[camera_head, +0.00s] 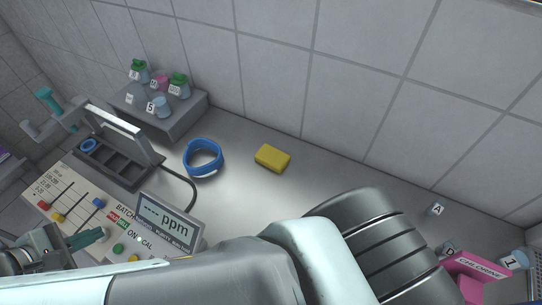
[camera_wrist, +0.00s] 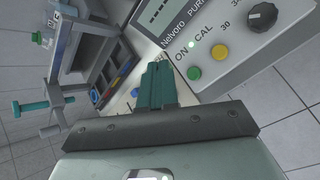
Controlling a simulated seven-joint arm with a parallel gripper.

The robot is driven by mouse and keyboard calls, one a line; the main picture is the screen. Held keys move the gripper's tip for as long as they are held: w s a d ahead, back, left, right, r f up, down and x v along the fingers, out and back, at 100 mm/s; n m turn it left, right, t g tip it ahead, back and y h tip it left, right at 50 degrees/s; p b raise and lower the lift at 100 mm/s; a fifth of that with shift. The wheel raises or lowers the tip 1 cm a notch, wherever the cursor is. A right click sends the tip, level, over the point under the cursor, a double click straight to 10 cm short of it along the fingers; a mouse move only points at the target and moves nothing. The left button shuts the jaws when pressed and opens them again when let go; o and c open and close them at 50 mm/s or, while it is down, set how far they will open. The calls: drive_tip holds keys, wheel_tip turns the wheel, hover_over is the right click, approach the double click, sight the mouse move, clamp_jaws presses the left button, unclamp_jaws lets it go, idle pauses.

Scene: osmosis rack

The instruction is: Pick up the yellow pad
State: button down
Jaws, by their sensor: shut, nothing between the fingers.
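The yellow pad (camera_head: 272,158) lies flat on the grey bench near the tiled back wall in the head view, right of a blue ring. It does not show in the wrist view. My gripper (camera_head: 105,234) is at the lower left in the head view, over the control panel and well away from the pad. In the wrist view its teal fingers (camera_wrist: 158,74) are together and empty, close to the panel with its buttons.
A blue ring (camera_head: 203,159) and a grey step with several small vials (camera_head: 162,106) stand left of the pad. The meter display (camera_head: 168,222) and the open-lidded case (camera_head: 118,160) are nearer my gripper. A pink chlorine box (camera_head: 478,268) is at lower right. Bench around the pad is clear.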

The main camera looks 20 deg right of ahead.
idle(0.4)
drive_tip(key=shift+c, duration=0.4)
unclamp_jaws()
